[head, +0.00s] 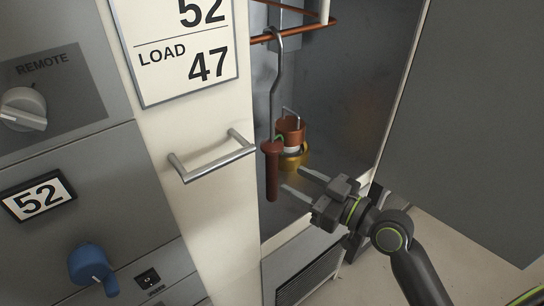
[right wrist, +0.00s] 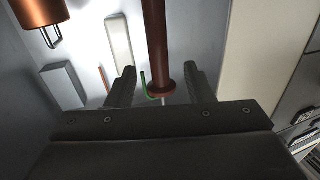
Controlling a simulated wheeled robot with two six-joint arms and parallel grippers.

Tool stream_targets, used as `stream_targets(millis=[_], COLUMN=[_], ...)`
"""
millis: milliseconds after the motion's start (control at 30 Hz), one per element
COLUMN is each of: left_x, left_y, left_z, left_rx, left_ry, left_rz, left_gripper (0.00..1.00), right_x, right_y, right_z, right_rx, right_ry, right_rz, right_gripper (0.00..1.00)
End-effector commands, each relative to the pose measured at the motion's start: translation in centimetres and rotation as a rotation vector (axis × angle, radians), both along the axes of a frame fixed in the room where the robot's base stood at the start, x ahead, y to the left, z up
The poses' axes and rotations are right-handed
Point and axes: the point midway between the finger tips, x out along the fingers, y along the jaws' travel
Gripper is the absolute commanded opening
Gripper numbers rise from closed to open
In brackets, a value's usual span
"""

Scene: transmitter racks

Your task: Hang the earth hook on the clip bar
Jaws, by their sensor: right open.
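The earth hook has a grey metal rod (head: 274,85) and a red-brown handle (head: 271,175) with a collar, and a green wire shows by the collar. It hangs upright in the open cabinet, its curved top over a copper-coloured bar (head: 296,32) that looks like the clip bar. My right gripper (head: 292,179) is open and empty, just right of the handle in the head view, with a gap. In the right wrist view the handle (right wrist: 156,45) and its collar appear between the spread fingers (right wrist: 164,85). My left gripper is out of view.
A copper-coloured cylinder with a metal loop (head: 291,130) stands behind the hook on a brass-coloured base. A cream panel with a handle bar (head: 212,160) is left of the opening. A large grey panel (head: 475,120) is at right. A vent grille (head: 310,283) sits below.

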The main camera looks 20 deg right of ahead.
Motion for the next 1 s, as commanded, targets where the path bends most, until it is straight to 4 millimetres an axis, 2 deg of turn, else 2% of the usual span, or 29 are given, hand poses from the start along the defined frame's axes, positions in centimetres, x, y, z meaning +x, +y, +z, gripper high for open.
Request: stream_targets(millis=[133,367,567,700,1000], left_x=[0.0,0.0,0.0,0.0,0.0], left_y=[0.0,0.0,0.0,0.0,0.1], left_z=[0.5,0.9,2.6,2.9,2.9], left_rx=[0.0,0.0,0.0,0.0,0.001], left_ry=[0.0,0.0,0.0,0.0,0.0], left_rz=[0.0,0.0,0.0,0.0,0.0], left_gripper=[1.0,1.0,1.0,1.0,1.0], right_x=[1.4,2.3,4.5,5.9,6.5], right_y=[0.9,1.6,2.9,3.9,4.2], right_z=[0.2,0.2,1.5,1.1,0.9], right_rx=[0.003,0.001,0.005,0.003,-0.001], right_ry=[0.0,0.0,0.0,0.001,0.001], right_rz=[-0.001,0.0,0.0,0.0,0.0], right_gripper=[0.48,0.48,0.48,0.48,0.48])
